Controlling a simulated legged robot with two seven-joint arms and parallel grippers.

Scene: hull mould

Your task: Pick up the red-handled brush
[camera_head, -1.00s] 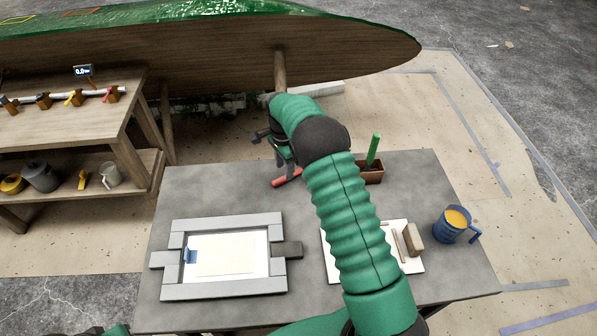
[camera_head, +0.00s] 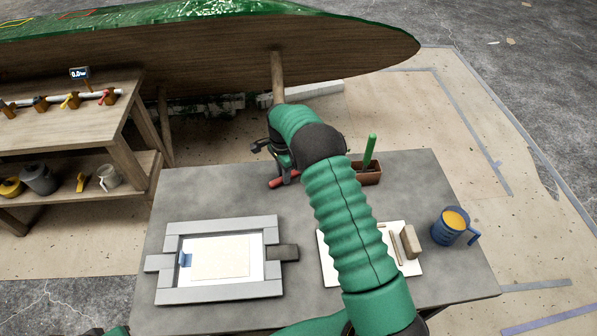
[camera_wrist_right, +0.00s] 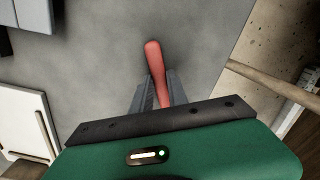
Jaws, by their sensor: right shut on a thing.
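The red-handled brush (camera_head: 277,183) is at the far edge of the grey table, with only its red handle showing below my right gripper. In the right wrist view the red handle (camera_wrist_right: 155,68) runs between the two fingers and sticks out past their tips. My right gripper (camera_head: 284,172) is shut on the handle; it shows in the wrist view too (camera_wrist_right: 160,95). The brush's head is hidden behind the gripper body. I cannot tell whether the brush touches the table. My left gripper is not in view; only a bit of green arm shows at the bottom left.
The grey table (camera_head: 215,195) holds a grey frame (camera_head: 220,288), a white board (camera_head: 329,262) partly behind my arm, a blue mug (camera_head: 449,230) and a brown box (camera_head: 368,175) with a green-handled tool. A wooden shelf (camera_head: 60,130) stands left. The hull (camera_head: 200,65) overhangs behind.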

